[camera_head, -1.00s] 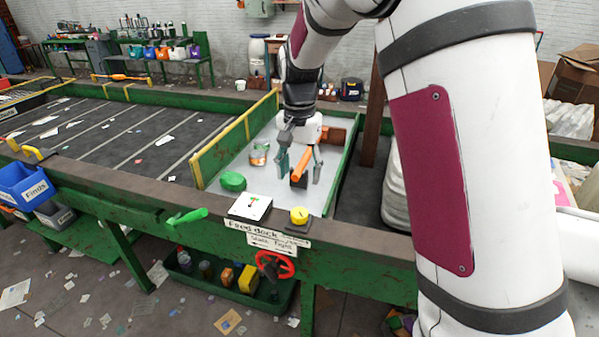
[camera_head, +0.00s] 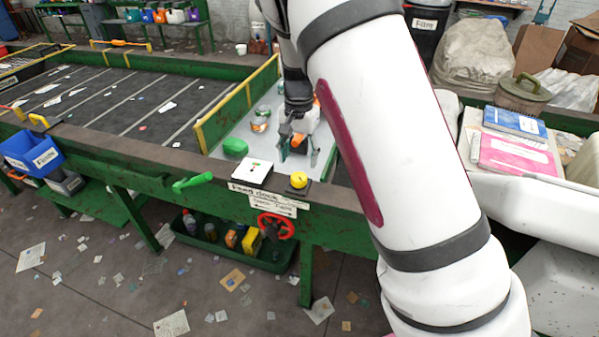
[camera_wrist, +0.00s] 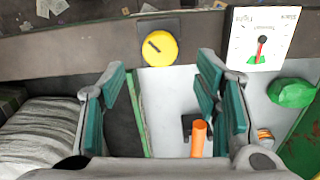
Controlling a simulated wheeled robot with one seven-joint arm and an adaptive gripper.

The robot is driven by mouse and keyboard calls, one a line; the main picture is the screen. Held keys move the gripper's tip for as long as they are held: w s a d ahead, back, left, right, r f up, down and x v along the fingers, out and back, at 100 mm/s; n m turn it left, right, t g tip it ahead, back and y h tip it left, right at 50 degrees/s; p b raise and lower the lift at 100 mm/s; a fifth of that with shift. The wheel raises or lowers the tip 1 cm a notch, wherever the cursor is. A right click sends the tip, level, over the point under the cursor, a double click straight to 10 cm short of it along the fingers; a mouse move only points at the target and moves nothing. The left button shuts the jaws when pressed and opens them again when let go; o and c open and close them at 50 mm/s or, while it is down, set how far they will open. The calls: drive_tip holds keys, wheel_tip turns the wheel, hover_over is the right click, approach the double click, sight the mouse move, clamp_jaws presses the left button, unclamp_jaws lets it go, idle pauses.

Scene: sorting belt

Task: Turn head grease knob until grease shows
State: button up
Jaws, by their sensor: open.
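No label in these views marks a head grease knob, and I see no grease. A round yellow knob (camera_head: 299,180) with a black mark sits on a dark plate on the bench's front rail; in the wrist view the yellow knob (camera_wrist: 158,47) lies just past my fingertips. My gripper (camera_head: 299,153) hangs over the pale tray, open and empty, apart from the knob. In the wrist view my gripper (camera_wrist: 163,88) has its fingers spread wide. An orange cylinder (camera_wrist: 198,138) on a dark base stands below, near the right finger.
A white dial (camera_wrist: 262,38) with a red-and-black pointer stands beside the knob. A green lump (camera_head: 235,147) lies on the tray. A red handwheel (camera_head: 276,227) and a green crank (camera_head: 193,183) stick out from the bench front. The striped belt (camera_head: 110,105) is left.

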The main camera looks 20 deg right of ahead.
sight(299, 176)
drive_tip(key=shift+f+p, duration=0.35)
drive_tip(key=shift+f, duration=2.8)
drive_tip(key=c, duration=1.1)
